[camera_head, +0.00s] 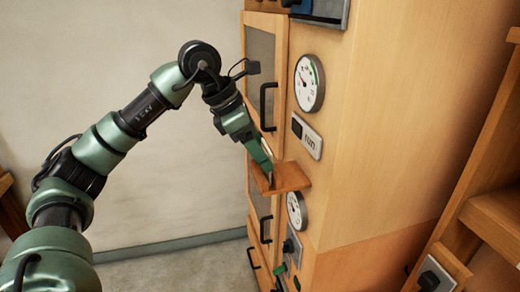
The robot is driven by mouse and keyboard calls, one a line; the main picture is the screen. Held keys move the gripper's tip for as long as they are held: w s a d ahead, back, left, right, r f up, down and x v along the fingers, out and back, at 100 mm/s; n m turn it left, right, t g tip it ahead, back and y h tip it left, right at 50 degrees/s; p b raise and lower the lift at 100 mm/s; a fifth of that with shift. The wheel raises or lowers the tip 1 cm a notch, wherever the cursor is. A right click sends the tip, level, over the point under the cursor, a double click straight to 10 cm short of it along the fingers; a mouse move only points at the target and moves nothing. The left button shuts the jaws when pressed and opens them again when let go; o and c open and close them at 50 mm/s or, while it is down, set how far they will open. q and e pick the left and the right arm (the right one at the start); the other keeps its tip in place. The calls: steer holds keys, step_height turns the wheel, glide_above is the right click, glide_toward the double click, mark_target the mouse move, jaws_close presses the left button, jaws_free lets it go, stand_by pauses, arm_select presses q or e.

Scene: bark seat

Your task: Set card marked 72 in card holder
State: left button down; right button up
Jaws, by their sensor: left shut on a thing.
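My left gripper (265,164) reaches in from the left at the cabinet's front edge. It is shut on a thin, pale piece, seen almost edge-on between the fingertips, which looks like the card (268,151). No number can be read on it. The small brown wooden ledge that looks like the card holder (291,178) sticks out from the cabinet front. The fingertips are right at its left part, just over its top. Whether the card touches the ledge or sits in a slot cannot be told. My right gripper is not in view.
The wooden cabinet (395,110) carries a round gauge (309,83), a "run" plate (307,136) and a lower gauge (296,210) close under the ledge. Black door handles (266,107) stick out nearby. Wooden framing (485,175) stands at right. Floor (185,270) at lower left is clear.

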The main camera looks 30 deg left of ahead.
arm_select(q)
steer(key=shift+c, duration=0.9)
jaws_free()
steer(key=b+v, duration=0.1)
steer(key=v, duration=0.6)
steer(key=shift+s+a+r, duration=0.15)
steer(key=shift+a+r, duration=0.05)
steer(key=shift+r, duration=0.15)
